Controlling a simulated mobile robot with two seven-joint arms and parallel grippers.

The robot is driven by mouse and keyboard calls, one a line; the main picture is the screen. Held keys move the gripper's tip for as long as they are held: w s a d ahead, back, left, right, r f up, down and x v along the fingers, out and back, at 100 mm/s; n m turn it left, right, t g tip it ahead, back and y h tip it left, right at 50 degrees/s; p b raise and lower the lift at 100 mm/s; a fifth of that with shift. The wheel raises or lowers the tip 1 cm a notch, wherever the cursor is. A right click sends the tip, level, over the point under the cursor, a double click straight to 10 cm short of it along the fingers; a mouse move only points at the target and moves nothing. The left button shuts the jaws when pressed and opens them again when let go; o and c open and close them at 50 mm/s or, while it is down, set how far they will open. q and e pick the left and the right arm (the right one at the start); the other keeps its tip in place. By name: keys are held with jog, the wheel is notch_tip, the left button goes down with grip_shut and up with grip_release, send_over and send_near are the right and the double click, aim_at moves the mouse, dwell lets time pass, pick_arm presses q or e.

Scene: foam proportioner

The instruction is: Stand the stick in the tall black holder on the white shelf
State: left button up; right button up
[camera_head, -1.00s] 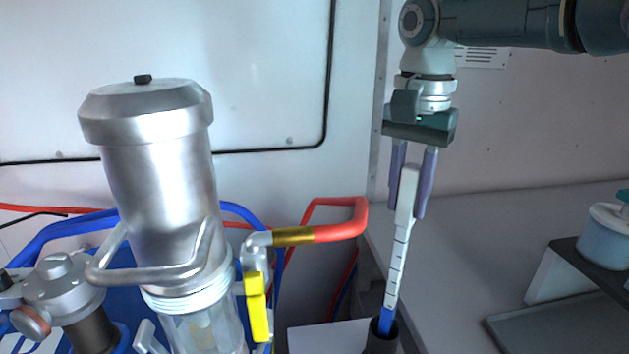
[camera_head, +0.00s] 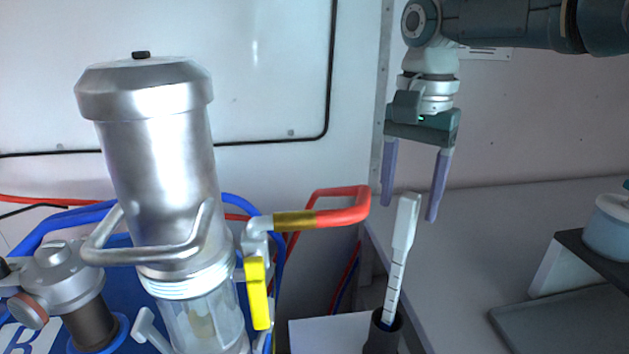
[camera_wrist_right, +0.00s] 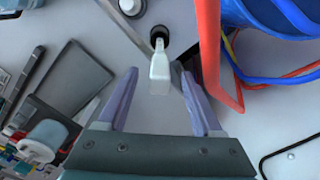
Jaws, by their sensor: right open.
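The white stick (camera_head: 401,255) with dark marks stands in the tall black holder (camera_head: 384,332), leaning slightly to the right. Its lower end is hidden inside the holder. The holder stands by the white shelf (camera_head: 325,335). My right gripper (camera_head: 412,204) is open and empty, its two purple fingers apart just above the top of the stick. In the right wrist view the stick (camera_wrist_right: 160,70) points away from the open gripper (camera_wrist_right: 164,86), down into the dark round holder (camera_wrist_right: 160,36). My left gripper is not in view.
A large metal cylinder (camera_head: 155,170) stands at the left, with a red pipe handle (camera_head: 345,205) and a yellow lever (camera_head: 257,292) beside it. A grey counter (camera_head: 480,240) with a blue-white container (camera_head: 608,230) lies at the right.

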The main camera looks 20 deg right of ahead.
notch_tip(320, 180, up, 10)
jog(key=shift+b, duration=0.45)
dwell(0.8)
